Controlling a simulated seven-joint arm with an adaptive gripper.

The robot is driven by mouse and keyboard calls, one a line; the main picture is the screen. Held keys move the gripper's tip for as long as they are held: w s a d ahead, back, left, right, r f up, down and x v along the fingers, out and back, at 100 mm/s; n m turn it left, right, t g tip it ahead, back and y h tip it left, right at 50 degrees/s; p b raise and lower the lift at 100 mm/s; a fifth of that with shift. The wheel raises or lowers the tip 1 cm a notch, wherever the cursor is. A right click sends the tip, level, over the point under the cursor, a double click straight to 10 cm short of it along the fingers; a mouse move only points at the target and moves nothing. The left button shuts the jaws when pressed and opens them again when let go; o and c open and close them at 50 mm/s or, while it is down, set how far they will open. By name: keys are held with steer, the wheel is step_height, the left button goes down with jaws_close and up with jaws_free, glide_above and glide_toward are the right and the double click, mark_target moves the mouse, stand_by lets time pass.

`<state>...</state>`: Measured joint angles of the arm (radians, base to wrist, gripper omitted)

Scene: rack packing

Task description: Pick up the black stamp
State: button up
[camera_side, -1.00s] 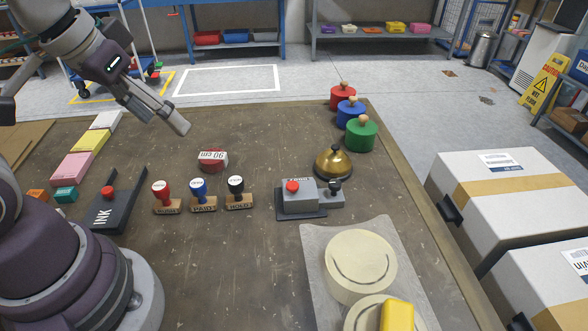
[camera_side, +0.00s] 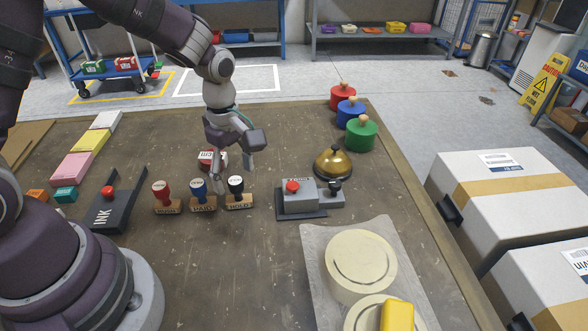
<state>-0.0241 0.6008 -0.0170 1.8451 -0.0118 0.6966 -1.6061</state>
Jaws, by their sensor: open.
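The black stamp (camera_side: 237,188) stands upright on the table, with a black knob on a wooden block marked HOLD. It is the rightmost of three stamps in a row. The blue stamp (camera_side: 200,188) stands just left of it, and the red stamp (camera_side: 163,191) is farther left. My gripper (camera_side: 234,176) is open and empty and points down. Its fingers appear close to the black and blue knobs, one in front of the blue stamp's right side and one beyond the black stamp. I cannot tell its exact height over the black stamp.
An ink pad holder (camera_side: 112,208) lies left. A grey device with a red button (camera_side: 298,195) and a brass bell (camera_side: 334,162) stand right. The table in front of the stamps is clear.

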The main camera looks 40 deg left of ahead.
step_height(320, 180, down, 2)
steer(key=shift+f, duration=0.15)
jaws_close()
stand_by(0.3)
